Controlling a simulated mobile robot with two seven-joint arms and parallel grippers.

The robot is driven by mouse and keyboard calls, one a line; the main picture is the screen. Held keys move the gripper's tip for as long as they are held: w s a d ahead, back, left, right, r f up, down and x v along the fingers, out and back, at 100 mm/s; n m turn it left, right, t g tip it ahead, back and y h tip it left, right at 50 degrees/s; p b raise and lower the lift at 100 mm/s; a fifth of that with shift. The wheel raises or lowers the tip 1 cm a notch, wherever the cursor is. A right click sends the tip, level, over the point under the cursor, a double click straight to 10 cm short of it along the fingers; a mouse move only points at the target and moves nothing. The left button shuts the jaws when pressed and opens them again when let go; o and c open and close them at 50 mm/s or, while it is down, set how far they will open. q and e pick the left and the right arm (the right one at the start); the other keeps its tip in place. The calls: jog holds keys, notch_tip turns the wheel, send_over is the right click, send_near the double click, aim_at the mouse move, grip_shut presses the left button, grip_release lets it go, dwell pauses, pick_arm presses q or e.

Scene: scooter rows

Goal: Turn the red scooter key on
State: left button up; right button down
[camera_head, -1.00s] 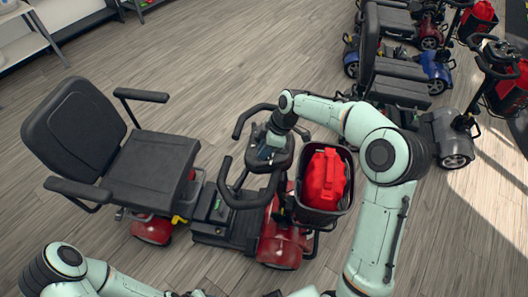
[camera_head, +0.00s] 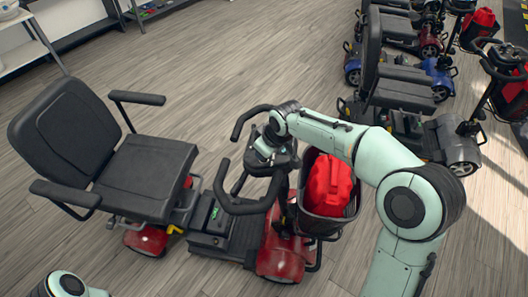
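The red scooter (camera_head: 282,258) stands in front of me, with its black seat (camera_head: 146,176) on the left and its handlebar (camera_head: 240,206) and console towards the middle. My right arm comes in from the right, over the scooter's front basket. Its gripper (camera_head: 262,150) is at the console between the two handlebar grips. The fingertips are small and partly hidden, so I cannot tell whether they are open or shut. The key is not visible; the gripper and wrist cover that part of the console. Of my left arm only a link shows at the bottom left; its gripper is out of view.
A black basket (camera_head: 338,222) holding a red bag (camera_head: 328,184) is at the scooter's front, under my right forearm. More scooters stand in a row at the upper right, including a blue one (camera_head: 436,78). A shelf (camera_head: 28,48) is at the upper left. The wooden floor between is clear.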

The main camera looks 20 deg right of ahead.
dwell(0.3)
jog(key=c, duration=1.1)
grip_release()
jog(key=p+v, duration=0.1)
jog(key=v, duration=1.2)
jog(key=shift+s+a+r, duration=0.1)
jog(key=shift+s+r, duration=0.05)
